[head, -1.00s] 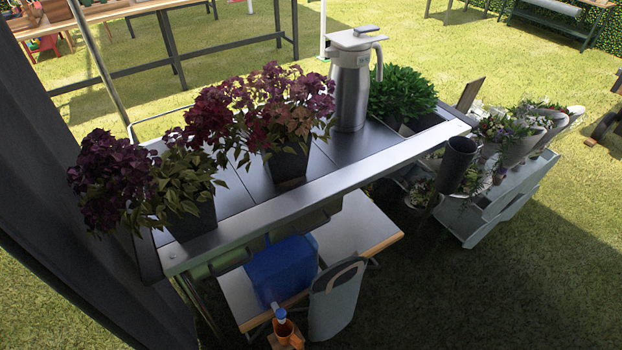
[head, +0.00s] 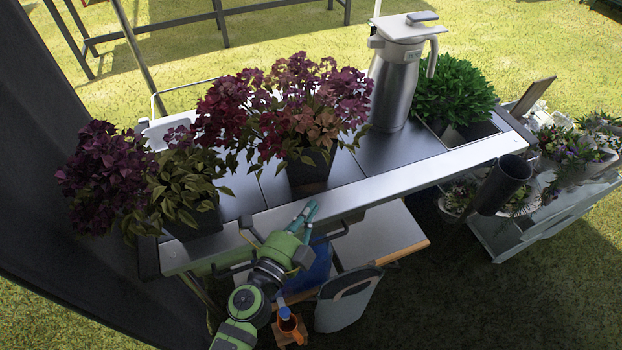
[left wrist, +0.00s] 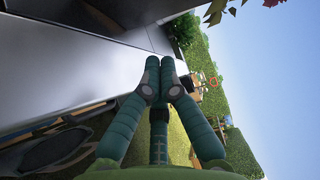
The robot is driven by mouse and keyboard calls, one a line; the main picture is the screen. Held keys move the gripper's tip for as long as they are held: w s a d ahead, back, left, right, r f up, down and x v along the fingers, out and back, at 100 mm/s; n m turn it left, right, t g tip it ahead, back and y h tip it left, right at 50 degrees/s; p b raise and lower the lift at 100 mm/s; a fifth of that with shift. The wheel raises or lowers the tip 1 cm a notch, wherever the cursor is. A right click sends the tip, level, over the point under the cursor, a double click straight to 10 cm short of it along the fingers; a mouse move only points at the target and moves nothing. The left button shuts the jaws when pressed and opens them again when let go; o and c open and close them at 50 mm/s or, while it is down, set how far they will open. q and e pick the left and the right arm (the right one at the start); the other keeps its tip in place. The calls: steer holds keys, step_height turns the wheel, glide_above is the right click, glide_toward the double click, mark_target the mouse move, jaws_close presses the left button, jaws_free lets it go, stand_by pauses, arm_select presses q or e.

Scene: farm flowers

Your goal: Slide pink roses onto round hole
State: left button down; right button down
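My left gripper (head: 309,208) is at the front edge of the cart top (head: 340,195), below the middle potted plant. Its two teal fingers meet at the tips in the left wrist view (left wrist: 167,78), with nothing seen between them. The middle plant (head: 295,105) has pink to dark red blooms and stands in a dark square pot (head: 312,172). A second plant (head: 105,175) with purple blooms stands at the left end. I cannot tell which plant counts as the pink roses. No round hole is clearly seen; a dark open cylinder (head: 502,185) hangs at the cart's right end. My right gripper is not in view.
A steel jug (head: 398,85) and a green leafy plant (head: 455,92) stand on the cart's right part, near an open square slot (head: 478,131). The dark panels between pot and jug are bare.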

mark_target(303, 142)
arm_select(q)
steer(key=x, duration=0.3)
steer(key=shift+w+d+r, duration=0.1)
steer(key=shift+w+d, duration=0.05)
steer(key=shift+w, duration=0.25)
steer(key=w, duration=0.1)
steer(key=w+a, duration=0.1)
steer(key=shift+w+a, duration=0.15)
steer(key=shift+w, duration=0.6)
steer(key=shift+a, duration=0.1)
steer(key=w+a, duration=0.1)
steer(key=w, duration=0.2)
steer(key=w+a, duration=0.1)
steer(key=w, duration=0.2)
steer(key=w+a+b, duration=0.1)
steer(key=w, duration=0.2)
steer(key=shift+w+a, duration=0.1)
steer(key=shift+w, duration=0.1)
steer(key=shift+w+a, duration=0.15)
steer(key=shift+w, duration=0.2)
